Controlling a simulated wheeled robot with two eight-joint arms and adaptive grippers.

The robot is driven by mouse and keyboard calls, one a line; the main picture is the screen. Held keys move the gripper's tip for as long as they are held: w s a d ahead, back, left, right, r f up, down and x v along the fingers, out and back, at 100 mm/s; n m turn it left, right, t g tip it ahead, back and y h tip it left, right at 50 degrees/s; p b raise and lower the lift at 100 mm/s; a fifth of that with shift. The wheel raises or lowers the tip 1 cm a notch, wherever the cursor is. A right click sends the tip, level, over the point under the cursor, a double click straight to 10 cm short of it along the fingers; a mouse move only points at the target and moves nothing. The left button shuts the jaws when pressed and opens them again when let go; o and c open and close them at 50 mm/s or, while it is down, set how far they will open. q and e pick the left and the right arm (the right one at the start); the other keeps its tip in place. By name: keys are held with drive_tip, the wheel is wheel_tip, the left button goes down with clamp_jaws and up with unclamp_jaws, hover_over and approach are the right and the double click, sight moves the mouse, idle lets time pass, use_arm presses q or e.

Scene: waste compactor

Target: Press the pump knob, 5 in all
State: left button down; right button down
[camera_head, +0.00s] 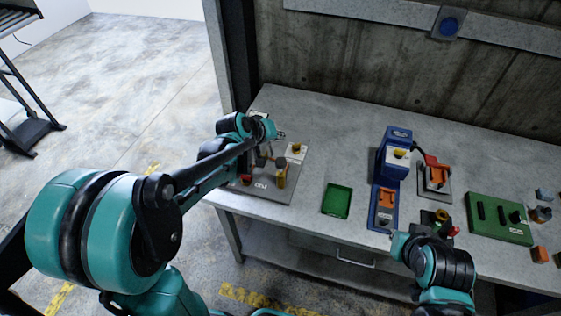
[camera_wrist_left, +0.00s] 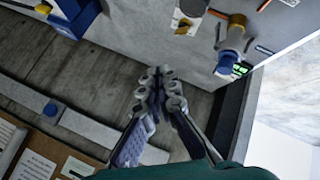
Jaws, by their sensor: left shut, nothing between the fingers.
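A grey base plate (camera_head: 262,192) with dark lettering too small to read lies at the left end of the bench. It carries a small red knob (camera_head: 246,179) and an upright yellow-brown cylinder (camera_head: 281,174). I cannot tell for certain which part is the pump knob. My left gripper (camera_head: 264,153) is over the far part of this plate, partly hidden by its own arm. In the left wrist view the left gripper (camera_wrist_left: 160,80) has its fingertips together with nothing between them. My right arm (camera_head: 441,265) is at the front edge; its fingers cannot be made out.
A green tray (camera_head: 337,201) lies right of the plate. A blue device (camera_head: 396,155) and a blue panel with orange parts (camera_head: 384,209) stand mid-bench. A green slotted block (camera_head: 497,219) is at right. A concrete wall (camera_head: 420,75) with a blue button (camera_head: 449,27) stands behind.

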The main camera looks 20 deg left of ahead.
sight(279, 163)
use_arm(q)
drive_tip(key=shift+f+b, duration=3.5)
drive_tip(key=shift+f, duration=0.85)
drive_tip(key=shift+f+b, duration=0.35)
drive_tip(key=shift+f, duration=0.1)
drive_tip(key=shift+f+b, duration=1.65)
drive_tip(key=shift+f, duration=0.25)
drive_tip(key=shift+r, duration=0.15)
drive_tip(key=shift+r+p, duration=1.85)
drive_tip(key=shift+r, duration=0.35)
drive_tip(key=shift+r+p, duration=1.95)
drive_tip(key=shift+r, duration=0.55)
